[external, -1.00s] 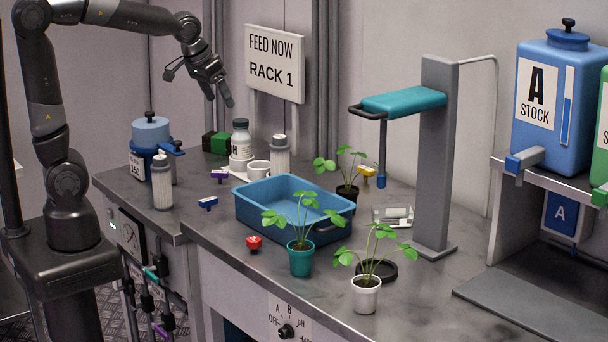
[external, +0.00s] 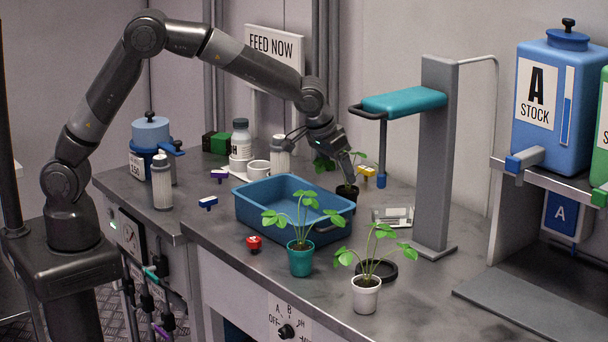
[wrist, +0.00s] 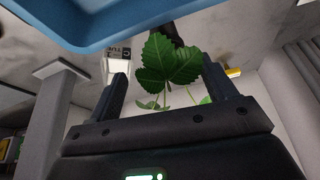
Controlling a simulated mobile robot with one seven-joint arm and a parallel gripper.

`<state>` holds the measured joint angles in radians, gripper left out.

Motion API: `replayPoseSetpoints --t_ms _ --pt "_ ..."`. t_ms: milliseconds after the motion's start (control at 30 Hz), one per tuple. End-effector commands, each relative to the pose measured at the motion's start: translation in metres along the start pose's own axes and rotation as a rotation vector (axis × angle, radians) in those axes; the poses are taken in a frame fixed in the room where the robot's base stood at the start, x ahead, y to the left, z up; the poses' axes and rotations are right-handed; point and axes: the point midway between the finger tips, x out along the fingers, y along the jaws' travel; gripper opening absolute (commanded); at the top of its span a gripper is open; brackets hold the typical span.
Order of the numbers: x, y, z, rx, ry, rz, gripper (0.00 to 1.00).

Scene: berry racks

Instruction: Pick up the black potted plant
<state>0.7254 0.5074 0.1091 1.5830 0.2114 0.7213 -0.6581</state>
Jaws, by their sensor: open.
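The black potted plant has a dark pot (external: 347,192) that stands on the counter behind the blue tray's right end. Its leaves (external: 325,163) are partly hidden by my gripper. My gripper (external: 350,180) is open, angled down right at the plant in the external view. In the wrist view a large green leaf (wrist: 170,60) and thinner stems show between the two open fingers of my gripper (wrist: 170,90). The dark pot (wrist: 165,30) shows only in part behind the leaf. I cannot tell whether the fingers touch the plant.
The blue tray (external: 250,213) is close in front of the gripper, and its rim (wrist: 130,32) crosses the top of the wrist view. A grey post (external: 436,170) with a teal arm stands to the right. Teal (external: 301,262) and white (external: 366,296) potted plants stand nearer the front.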

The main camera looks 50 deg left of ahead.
Motion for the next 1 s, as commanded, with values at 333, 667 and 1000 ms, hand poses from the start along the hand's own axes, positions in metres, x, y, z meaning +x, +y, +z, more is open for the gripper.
replayPoseSetpoints --t_ms 333,667,1000 --pt "0.046 -0.001 0.0 -0.001 -0.002 -0.002 0.77" --pt "0.077 -0.006 -0.004 -0.002 -0.002 -0.002 0.77" --pt "0.108 -0.008 -0.006 -0.001 0.0 0.0 0.77"
